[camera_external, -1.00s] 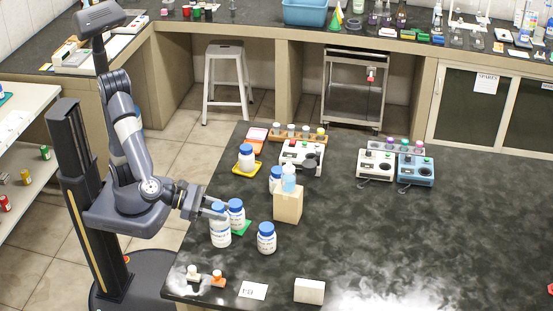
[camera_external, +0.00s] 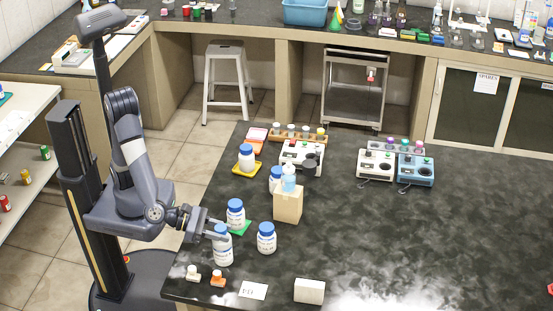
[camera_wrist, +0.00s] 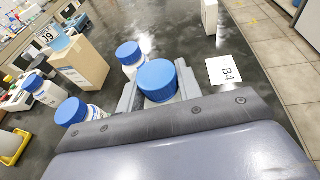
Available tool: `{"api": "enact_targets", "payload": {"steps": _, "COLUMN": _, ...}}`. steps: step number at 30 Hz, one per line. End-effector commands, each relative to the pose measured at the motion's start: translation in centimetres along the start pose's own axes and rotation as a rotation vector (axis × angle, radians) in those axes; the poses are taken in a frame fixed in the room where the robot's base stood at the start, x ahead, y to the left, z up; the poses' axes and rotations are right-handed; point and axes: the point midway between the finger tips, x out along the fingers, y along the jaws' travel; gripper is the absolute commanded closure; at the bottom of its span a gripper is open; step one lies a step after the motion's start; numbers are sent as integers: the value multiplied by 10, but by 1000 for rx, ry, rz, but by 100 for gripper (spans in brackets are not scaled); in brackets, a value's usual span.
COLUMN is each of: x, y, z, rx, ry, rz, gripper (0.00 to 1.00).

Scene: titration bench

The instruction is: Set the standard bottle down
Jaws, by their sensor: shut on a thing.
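The standard bottle, white with a blue cap (camera_external: 223,248), is upright near the front left of the dark bench. My gripper (camera_external: 216,234) is shut on it near the top. In the wrist view its blue cap (camera_wrist: 157,80) sits between the two fingers, and its lower part is hidden. I cannot tell whether its base touches the bench.
A white label card (camera_external: 253,291) and a white block (camera_external: 309,291) lie near the front edge. A tan box (camera_external: 288,204) stands behind.

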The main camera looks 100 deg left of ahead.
Motion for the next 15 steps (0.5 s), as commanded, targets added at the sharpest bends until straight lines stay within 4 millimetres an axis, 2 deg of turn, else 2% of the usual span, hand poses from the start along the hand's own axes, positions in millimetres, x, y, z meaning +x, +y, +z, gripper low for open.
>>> {"api": "enact_targets", "payload": {"steps": 1, "x": 1, "y": 0, "z": -3, "rx": -1, "ry": -1, "rz": 0, "gripper": 100}}
{"api": "enact_targets", "payload": {"steps": 2, "x": 0, "y": 0, "z": -2, "rx": 0, "ry": 0, "rz": 0, "gripper": 64}}
{"api": "enact_targets", "payload": {"steps": 9, "x": 0, "y": 0, "z": -1, "rx": 0, "ry": 0, "rz": 0, "gripper": 45}}
{"api": "enact_targets", "payload": {"steps": 15, "x": 0, "y": 0, "z": -1, "rx": 0, "ry": 0, "rz": 0, "gripper": 45}}
